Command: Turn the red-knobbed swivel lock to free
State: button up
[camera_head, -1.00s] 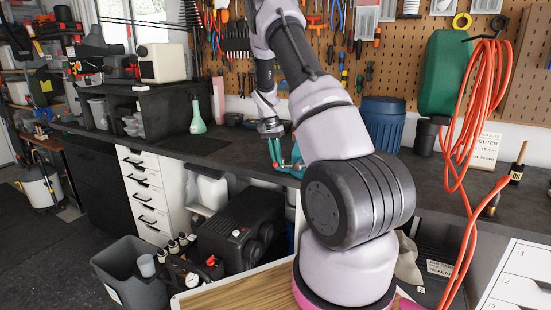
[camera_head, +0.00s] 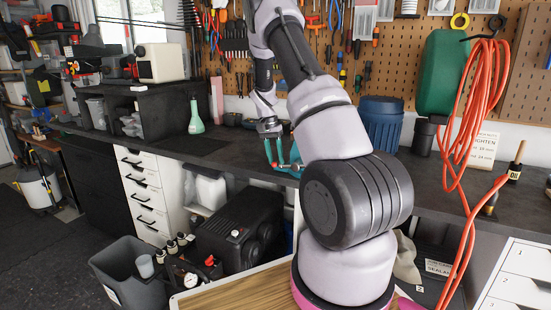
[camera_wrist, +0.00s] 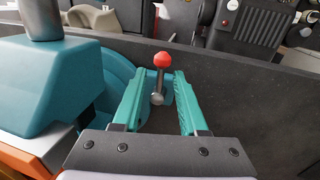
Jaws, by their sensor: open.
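The swivel lock's red knob (camera_wrist: 162,60) tops a short metal lever (camera_wrist: 158,85) in the wrist view. The lever rises from the teal base of a bench vise (camera_wrist: 50,85) at the bench's front edge. My gripper (camera_wrist: 161,78) is open, with its teal fingers on either side of the lever and gaps showing on both sides. I cannot tell how near in depth the fingertips are to the knob. In the head view the teal vise (camera_head: 293,160) is partly hidden by my arm, and my gripper (camera_head: 270,128) is small above it.
The dark workbench (camera_head: 215,150) has free room left of the vise. A green bottle (camera_head: 196,118) stands farther left and a blue bin (camera_head: 382,122) stands right of my arm. Orange cable (camera_head: 476,110) hangs at the right.

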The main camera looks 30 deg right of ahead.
notch_tip(320, 180, up, 11)
jog(key=w+a, duration=0.1)
jog(key=shift+w+a+f, duration=0.15)
jog(key=shift+w+f, duration=0.05)
jog(key=shift+w, duration=0.1)
dwell(0.4)
jog(key=s+a+r+n+t+y, duration=0.1)
jog(key=s+a+r+t, duration=0.1)
jog(key=s+a+r, duration=0.45)
jog(key=s+a+r+n+t+y, duration=0.1)
jog(key=s+a+r+n+t, duration=0.15)
jog(key=s+r, duration=0.7)
jog(key=s+a+r+n+t, duration=0.1)
jog(key=s+a, duration=0.3)
jog(key=s, duration=0.4)
jog(key=s+a+r+n+t+y, duration=0.1)
jog(key=s+a+r+t, duration=0.2)
jog(key=s, duration=0.5)
jog(key=shift+s+a+r, duration=0.2)
jog(key=shift+s+a, duration=0.15)
jog(key=shift+a, duration=0.05)
